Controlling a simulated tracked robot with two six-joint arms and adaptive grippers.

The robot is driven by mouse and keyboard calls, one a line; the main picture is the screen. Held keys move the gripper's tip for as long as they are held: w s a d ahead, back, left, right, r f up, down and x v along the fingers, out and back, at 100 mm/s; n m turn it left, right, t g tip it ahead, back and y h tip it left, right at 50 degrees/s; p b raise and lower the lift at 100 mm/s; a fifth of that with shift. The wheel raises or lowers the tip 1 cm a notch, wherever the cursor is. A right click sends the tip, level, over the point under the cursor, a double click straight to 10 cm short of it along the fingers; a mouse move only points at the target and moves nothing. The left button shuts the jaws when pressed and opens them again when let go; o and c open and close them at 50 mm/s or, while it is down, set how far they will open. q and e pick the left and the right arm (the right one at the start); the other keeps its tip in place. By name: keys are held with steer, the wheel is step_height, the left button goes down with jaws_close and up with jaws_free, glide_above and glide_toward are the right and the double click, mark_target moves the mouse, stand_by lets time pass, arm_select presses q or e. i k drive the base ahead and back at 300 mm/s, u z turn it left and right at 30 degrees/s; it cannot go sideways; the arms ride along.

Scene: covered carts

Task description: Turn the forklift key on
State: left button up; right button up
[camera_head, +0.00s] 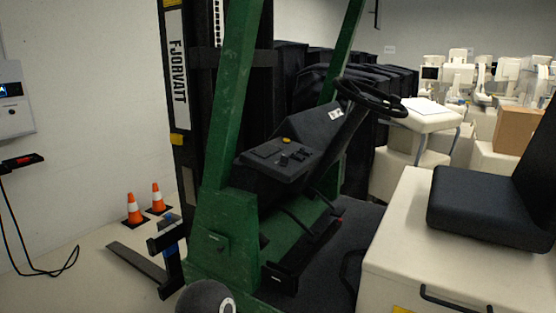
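The green forklift (229,110) stands in front of me, with FJORVATT on its dark mast. Its black control console (278,158) lies below the steering wheel (371,98). The console top has dark switches and a small yellow spot (285,140). The key is too small to make out, and I cannot tell its position. Neither of my grippers is in view. A dark rounded part with a pale ring shows at the bottom edge, and I cannot tell whether it is mine.
A black seat (490,205) sits on the forklift's cream body (440,250) at right. The green front post stands left of the console. Two orange cones (134,209) (158,197) stand by the left wall. Dark covered carts (292,75) fill the back.

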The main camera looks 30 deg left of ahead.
mark_target(284, 160)
steer(key=k, duration=1.05)
steer(key=u, duration=0.7)
steer(key=i, duration=2)
steer(key=u, duration=0.4)
